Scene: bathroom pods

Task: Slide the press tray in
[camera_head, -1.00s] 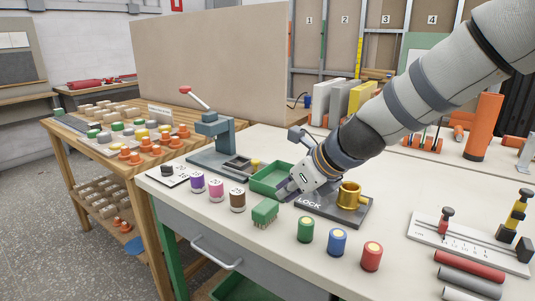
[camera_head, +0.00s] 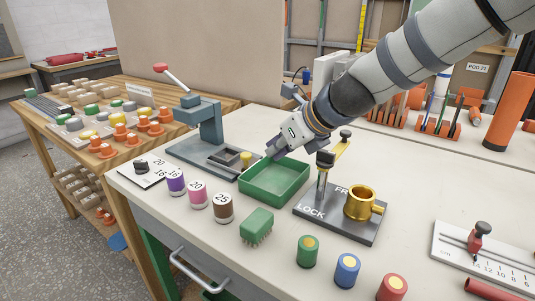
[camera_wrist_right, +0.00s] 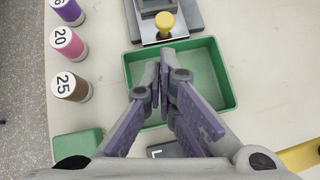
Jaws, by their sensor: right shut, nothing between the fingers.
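The blue-grey press (camera_head: 209,122) with a red-tipped lever stands at the back left of the white bench. Its small grey tray (camera_head: 228,156) sits at the front of its base, with a yellow knob (camera_head: 246,159) on the near side. In the right wrist view the knob (camera_wrist_right: 165,22) shows at the top, just beyond the fingertips. My right gripper (camera_head: 274,150) is shut and empty, by the far edge of a green bin (camera_head: 275,180). In the wrist view its fingers (camera_wrist_right: 165,68) are over the bin, apart from the knob. My left gripper is not in view.
Purple, pink and brown numbered cylinders (camera_head: 197,193) stand left of the bin. A green brush-like block (camera_head: 257,226) is in front. A dark LOCK plate (camera_head: 337,222) with a post and brass cup (camera_head: 361,203) stands right of the bin.

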